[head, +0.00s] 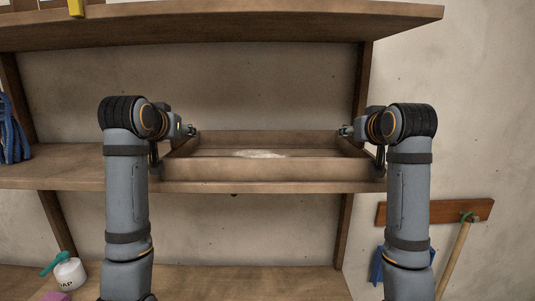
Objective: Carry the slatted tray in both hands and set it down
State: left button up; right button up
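The wooden tray (265,169) is in the middle of the head view, at the height of the middle shelf. Its near wall faces me and a pale patch (259,154) shows on its floor. My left gripper (190,131) is at the tray's left end, and my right gripper (345,131) is at its right end. The fingertips are small and partly hidden by my wrists, so I cannot tell whether they are closed on the tray's sides. I cannot tell whether the tray rests on the shelf or is held just above it.
The middle shelf (240,187) runs under the tray, with an upper shelf (230,27) above and a lower shelf (230,283) below. Blue gloves (13,130) hang at far left. A wooden rail (400,211) with a handled tool (454,260) is at right.

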pick_arm(q)
jog(key=shift+s, duration=0.1)
grip_shut()
pick_arm(e)
grip_shut()
pick_arm(q)
jog(key=shift+r, duration=0.15)
pick_arm(e)
jog(key=shift+r, duration=0.2)
